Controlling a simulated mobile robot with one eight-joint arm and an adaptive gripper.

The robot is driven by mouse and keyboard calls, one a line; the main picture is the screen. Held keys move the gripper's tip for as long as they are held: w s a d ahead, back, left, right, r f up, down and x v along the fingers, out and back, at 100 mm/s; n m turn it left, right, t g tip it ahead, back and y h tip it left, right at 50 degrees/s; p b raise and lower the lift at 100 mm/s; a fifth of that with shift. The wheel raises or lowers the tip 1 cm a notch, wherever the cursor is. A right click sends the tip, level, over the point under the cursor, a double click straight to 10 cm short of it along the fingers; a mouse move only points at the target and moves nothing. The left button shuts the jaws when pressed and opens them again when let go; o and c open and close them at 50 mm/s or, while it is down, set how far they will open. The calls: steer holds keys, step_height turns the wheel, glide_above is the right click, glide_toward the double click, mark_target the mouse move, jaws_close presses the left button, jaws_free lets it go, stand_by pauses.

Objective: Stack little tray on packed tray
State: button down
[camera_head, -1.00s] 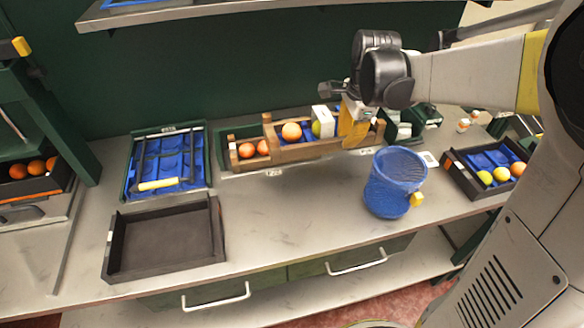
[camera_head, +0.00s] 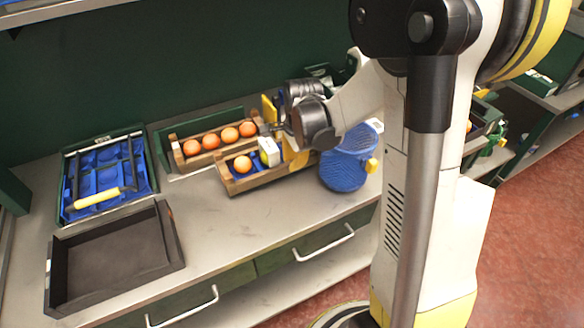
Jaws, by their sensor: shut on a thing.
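My gripper (camera_head: 281,134) is shut on the right end of a small wooden tray (camera_head: 231,188) with a blue lining. This tray holds an orange (camera_head: 242,164) and a white box (camera_head: 269,151) with a green fruit beside it. Whether it touches the bench or hangs just above it I cannot tell. Behind it, a second wooden tray (camera_head: 177,153) holds a row of several oranges (camera_head: 229,135) and sits at a green crate (camera_head: 200,122). The gripper and wrist hide the right ends of both trays.
An empty black tray (camera_head: 165,238) lies at the front left. Behind it is a green crate (camera_head: 66,208) with blue lining and a yellow-gripped handle. A blue mesh basket (camera_head: 343,172) stands right of the held tray. The bench between black tray and wooden trays is clear.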

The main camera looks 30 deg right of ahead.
steer(key=shift+w+f, duration=0.1)
steer(key=shift+f, duration=0.7)
steer(key=c, duration=1.5)
jaws_free()
steer(key=shift+c, duration=0.2)
steer(key=shift+r, duration=0.1)
step_height(320, 180, up, 12)
steer(key=s+p, duration=0.3)
steer(key=p, duration=0.1)
steer(key=s+a+r+n+t, duration=0.2)
steer(key=s+a+r+n, duration=0.2)
steer(key=s+n, duration=0.3)
steer(key=s+a+r+n+t, duration=0.3)
steer(key=s+n, duration=0.4)
steer(key=n, duration=0.4)
steer(key=shift+a+r, duration=0.6)
steer(key=shift+a, duration=0.45)
